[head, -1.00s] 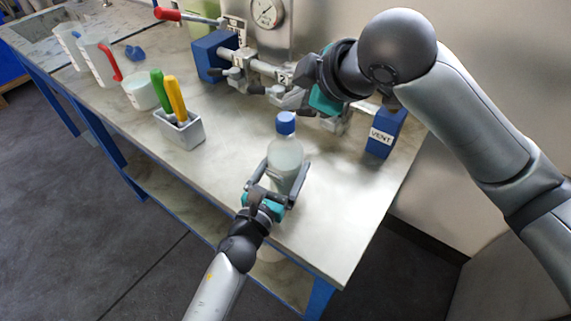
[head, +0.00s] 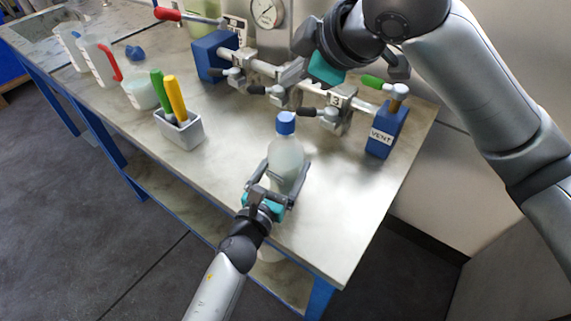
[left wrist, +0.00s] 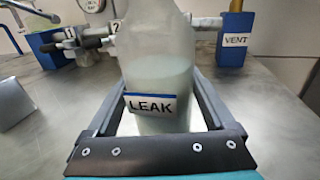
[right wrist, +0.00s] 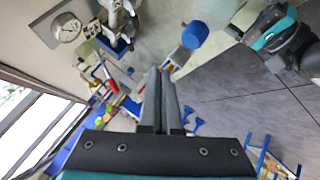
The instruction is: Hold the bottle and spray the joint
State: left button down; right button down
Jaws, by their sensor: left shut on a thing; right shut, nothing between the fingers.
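The bottle (head: 286,156) is clear with a blue cap and stands upright near the table's front edge. In the left wrist view the bottle (left wrist: 157,65) bears a "LEAK" label. My left gripper (head: 280,182) is shut around its lower body. The pipe (head: 265,70) behind it carries several joints with dark-handled clamps, including one marked 3 (head: 337,108). My right gripper (head: 345,65) is above the pipe, partly hidden by its own arm. The right wrist view shows its fingers (right wrist: 160,75) closed and empty, with the bottle's blue cap (right wrist: 195,35) beyond.
A blue "VENT" block (head: 388,130) stands at the pipe's right end and another blue block (head: 213,56) at its left. A grey holder (head: 180,130) with green and yellow handled tools and several beakers stand left. The table (head: 340,190) right of the bottle is clear.

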aim_at(293, 130)
notch_tip(293, 130, down, 7)
jog(key=shift+f, duration=0.2)
pick_arm(q)
jog(key=shift+s+d, duration=0.1)
pick_arm(e)
jog(key=shift+d+f, duration=0.15)
jog(key=shift+f, duration=0.55)
jog(key=shift+s+f, duration=0.15)
dwell(1.5)
pick_arm(q)
jog(key=shift+d+r, duration=0.1)
pick_arm(e)
jog(key=shift+s+d+f, duration=0.1)
jog(key=shift+d+f, duration=0.05)
jog(key=shift+f, duration=0.55)
jog(key=shift+s+f, duration=0.1)
jog(key=shift+f, duration=0.1)
jog(key=shift+r, duration=2.65)
pick_arm(q)
jog(key=shift+a, duration=0.2)
pick_arm(e)
jog(key=shift+r, duration=0.65)
jog(key=shift+r, duration=0.1)
